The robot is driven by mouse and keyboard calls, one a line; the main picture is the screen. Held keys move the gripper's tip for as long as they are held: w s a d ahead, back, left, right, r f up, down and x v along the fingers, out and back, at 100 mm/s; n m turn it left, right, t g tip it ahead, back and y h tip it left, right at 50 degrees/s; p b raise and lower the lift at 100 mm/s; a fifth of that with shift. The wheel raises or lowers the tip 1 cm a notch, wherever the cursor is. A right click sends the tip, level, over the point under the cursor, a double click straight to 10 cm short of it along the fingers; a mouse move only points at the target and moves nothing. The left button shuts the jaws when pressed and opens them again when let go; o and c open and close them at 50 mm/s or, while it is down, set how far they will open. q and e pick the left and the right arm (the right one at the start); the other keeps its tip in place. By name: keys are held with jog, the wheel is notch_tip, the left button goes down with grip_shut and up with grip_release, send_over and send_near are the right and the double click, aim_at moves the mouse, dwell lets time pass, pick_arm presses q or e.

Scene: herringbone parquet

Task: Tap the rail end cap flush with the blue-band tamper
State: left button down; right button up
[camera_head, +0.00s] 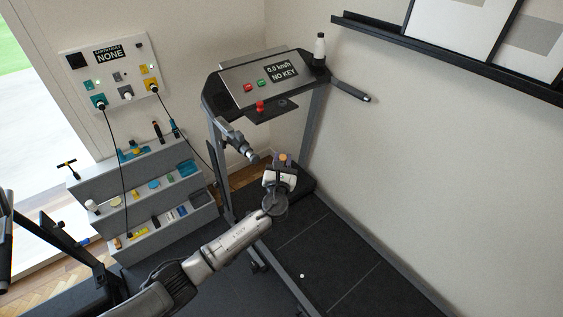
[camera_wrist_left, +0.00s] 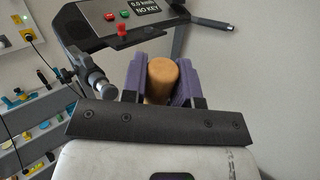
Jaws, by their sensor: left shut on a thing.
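My left gripper (camera_head: 282,160) is in the middle of the head view, in front of the treadmill console. In the left wrist view its purple fingers (camera_wrist_left: 162,80) are shut on a tan, round-ended piece, which I take to be the tamper (camera_wrist_left: 163,76). No blue band shows on the visible part. The tamper's tan end (camera_head: 282,157) is small in the head view. The treadmill's left handrail (camera_head: 233,137) ends in a grey cylindrical tip, likely the rail end cap (camera_head: 250,154), left of and apart from the gripper; it also shows in the left wrist view (camera_wrist_left: 105,88). My right gripper is out of view.
The treadmill console (camera_head: 262,82) has a red knob (camera_head: 260,106) and reads NO KEY. A stepped grey shelf (camera_head: 150,228) with several small items stands left. A corded wall panel (camera_head: 113,70) hangs above it.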

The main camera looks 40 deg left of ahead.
pick_arm(q)
jog(key=shift+w+a, duration=0.1)
jog(key=shift+a, duration=0.05)
dwell(0.4)
jog(key=shift+w+a+f+b, duration=0.1)
jog(key=shift+w+a+b, duration=0.1)
jog(key=shift+a, duration=0.55)
jog(key=shift+w+a+r+b, duration=0.1)
jog(key=shift+w+a+b, duration=0.15)
jog(key=shift+a, duration=0.55)
jog(key=shift+w+a+f+b, duration=0.1)
jog(key=shift+w+a+b, duration=0.1)
jog(key=shift+a, duration=0.55)
jog(key=w+a+b, duration=0.1)
jog(key=a+b, duration=0.1)
jog(key=a, duration=0.3)
jog(key=d+p, duration=0.1)
jog(key=d, duration=0.1)
jog(key=s+d+p, duration=0.1)
jog(key=d+p, duration=0.1)
jog(key=d, duration=0.1)
